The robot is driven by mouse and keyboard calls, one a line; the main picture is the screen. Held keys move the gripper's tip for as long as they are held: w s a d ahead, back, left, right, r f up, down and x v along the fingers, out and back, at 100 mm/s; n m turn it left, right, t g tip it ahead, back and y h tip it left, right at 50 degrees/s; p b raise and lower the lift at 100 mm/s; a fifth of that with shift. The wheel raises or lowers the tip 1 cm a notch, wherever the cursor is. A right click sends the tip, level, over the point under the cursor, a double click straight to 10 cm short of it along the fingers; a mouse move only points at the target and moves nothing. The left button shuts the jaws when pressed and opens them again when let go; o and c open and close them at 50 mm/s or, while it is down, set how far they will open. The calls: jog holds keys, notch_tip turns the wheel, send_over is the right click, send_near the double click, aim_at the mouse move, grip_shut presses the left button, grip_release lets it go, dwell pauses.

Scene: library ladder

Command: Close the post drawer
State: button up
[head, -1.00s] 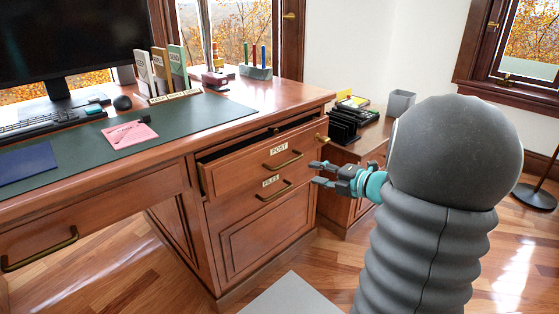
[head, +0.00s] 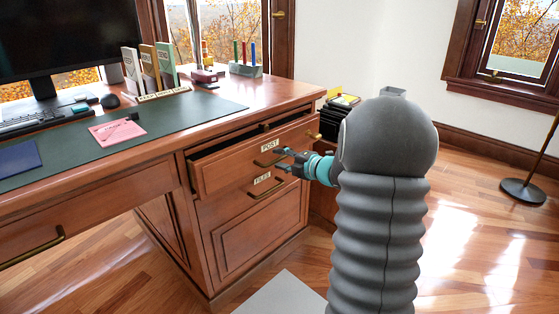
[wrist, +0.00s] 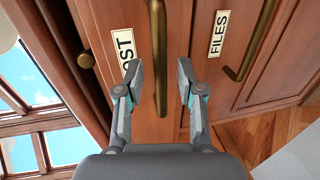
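The post drawer (head: 228,169) is the upper drawer in the desk's right pedestal and stands partly pulled out, with a dark gap showing along its top. Its brass handle (head: 268,161) is on the front beside the POST label; the handle also shows in the wrist view (wrist: 158,50). My gripper (head: 281,160) is open in front of the drawer front. In the wrist view its two fingers (wrist: 160,85) lie on either side of the handle's line, with nothing between the tips that I can see being gripped. I cannot tell whether they touch the drawer.
The FILES drawer (head: 262,215) below is shut, with its own brass handle (head: 267,187). A brass knob (head: 314,136) sticks out to the right of the post drawer. A green desk mat (head: 180,117) lies on the desktop. Open wooden floor (head: 450,240) lies to the right.

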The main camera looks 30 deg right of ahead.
aim_at(270, 153)
jog(key=shift+w+a+f, duration=0.1)
jog(key=shift+w+a, duration=0.05)
jog(key=shift+w, duration=0.25)
grip_shut()
jog(key=w+p, duration=0.1)
jog(key=w, duration=0.1)
jog(key=w+a, duration=0.1)
jog(key=w, duration=0.1)
jog(key=shift+w+a+r+p, duration=0.15)
jog(key=shift+a+r+p, duration=0.05)
jog(key=shift+p, duration=0.2)
grip_release()
jog(key=shift+w+a, duration=0.1)
jog(key=shift+a, duration=0.05)
jog(key=shift+f, duration=0.1)
